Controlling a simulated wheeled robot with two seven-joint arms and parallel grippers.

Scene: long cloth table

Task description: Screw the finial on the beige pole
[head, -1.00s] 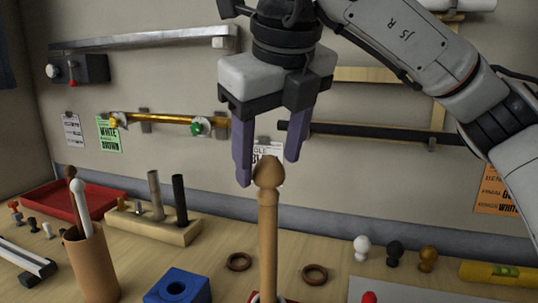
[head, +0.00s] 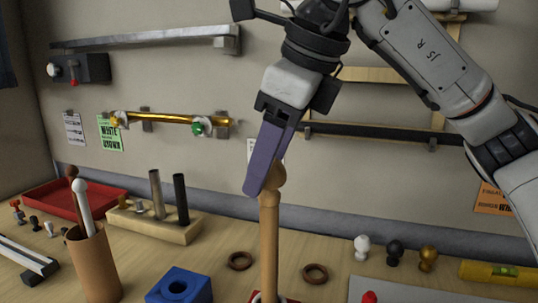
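The beige pole (head: 269,240) stands upright in the middle of the head view. A brown finial (head: 279,175) sits on its top end, partly hidden behind a purple finger. My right gripper (head: 262,185) comes down from above, tilted, with its fingers at the height of the finial. I see the fingers nearly edge-on, one covering the other, so the gap between them is hidden. I cannot tell whether they touch the finial or how far it is threaded on. My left gripper is not in view.
A blue block (head: 180,287) with a hole stands left of the pole's foot. Brown rings (head: 315,274) lie on either side of the pole. A cup (head: 93,265) with sticks, a wooden rack (head: 150,225) and a red tray (head: 75,203) are left. Several finials (head: 394,252) stand right.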

